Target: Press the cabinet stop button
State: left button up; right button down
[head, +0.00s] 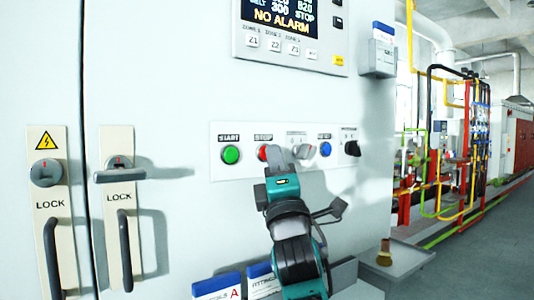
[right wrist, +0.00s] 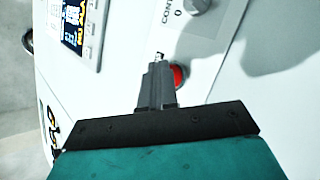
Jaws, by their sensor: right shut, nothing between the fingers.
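The red stop button (head: 263,152) sits on the white button strip (head: 220,172) of the cabinet, under a label that appears to read STOP. My right gripper (head: 274,153) is shut and empty, with its tip just right of the button and partly covering it. In the right wrist view the closed fingers (right wrist: 158,62) are beside the red button (right wrist: 179,76) and overlap its edge. I cannot tell whether they touch it. My left gripper is not in view.
A green start button (head: 231,155) is to the left; a blue button (head: 325,149) and black knob (head: 352,149) are to the right. The display (head: 282,18) above reads NO ALARM. Door handles (head: 125,250) stick out at left.

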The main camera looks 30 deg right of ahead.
jog(key=shift+s+y, duration=0.3)
jog(key=shift+s, duration=0.45)
jog(key=s+p, duration=0.2)
jog(key=s, duration=0.3)
jog(key=shift+d, duration=0.2)
jog(key=shift+f, duration=0.1)
dwell(0.4)
